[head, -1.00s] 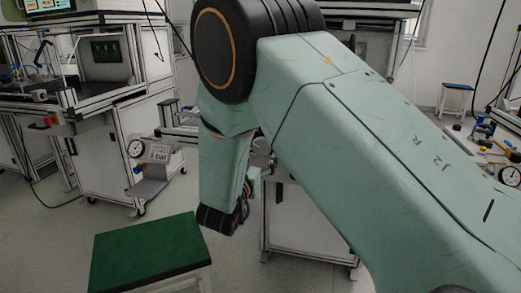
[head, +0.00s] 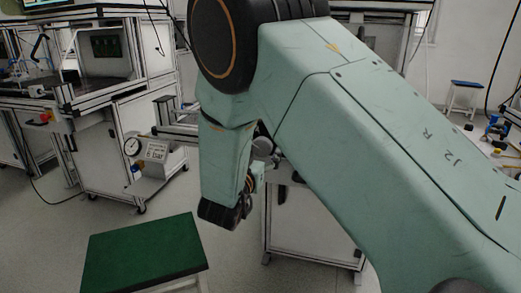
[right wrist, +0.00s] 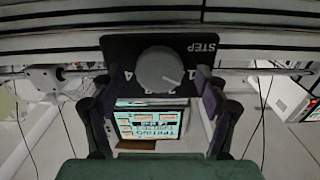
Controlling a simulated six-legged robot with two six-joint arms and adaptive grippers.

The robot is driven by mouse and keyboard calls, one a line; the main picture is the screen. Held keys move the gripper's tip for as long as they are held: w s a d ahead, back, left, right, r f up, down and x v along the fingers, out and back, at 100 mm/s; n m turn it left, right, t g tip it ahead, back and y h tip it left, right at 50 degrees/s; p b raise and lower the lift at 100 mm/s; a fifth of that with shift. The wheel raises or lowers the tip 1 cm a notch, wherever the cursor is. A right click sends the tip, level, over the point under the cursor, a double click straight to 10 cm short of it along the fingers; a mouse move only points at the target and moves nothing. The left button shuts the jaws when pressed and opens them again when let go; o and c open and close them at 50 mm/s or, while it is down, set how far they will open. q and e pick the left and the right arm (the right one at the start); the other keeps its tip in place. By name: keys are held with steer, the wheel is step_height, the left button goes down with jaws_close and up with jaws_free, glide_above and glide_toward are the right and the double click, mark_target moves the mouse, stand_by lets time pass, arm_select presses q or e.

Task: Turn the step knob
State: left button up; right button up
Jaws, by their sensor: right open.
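The step knob (right wrist: 160,70) is a grey round dial with a pointer line at its lower right. It sits on a black plate (right wrist: 118,48) marked STEP with numbers around the dial, shown in the right wrist view. My right gripper (right wrist: 156,98) is open and empty, one dark finger to each side below the knob, with a gap between fingers and knob. In the head view my right arm covers the middle, and its wrist end hangs down at centre; the fingers are hard to make out there. My left gripper is not in view.
A horizontal metal rail (right wrist: 260,71) runs behind the plate. A lit screen (right wrist: 150,125) shows below the knob. A green-topped stool (head: 145,253) stands at the lower left. A pressure gauge (head: 132,146) and white-framed workbenches (head: 110,150) stand at the left. The floor between is clear.

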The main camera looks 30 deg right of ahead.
steer(key=shift+w+d, duration=0.2)
steer(key=shift+s+r, duration=0.15)
steer(key=shift+c, duration=0.4)
steer(key=shift+c, duration=0.7)
steer(key=c, duration=1)
steer(key=shift+o, duration=0.2)
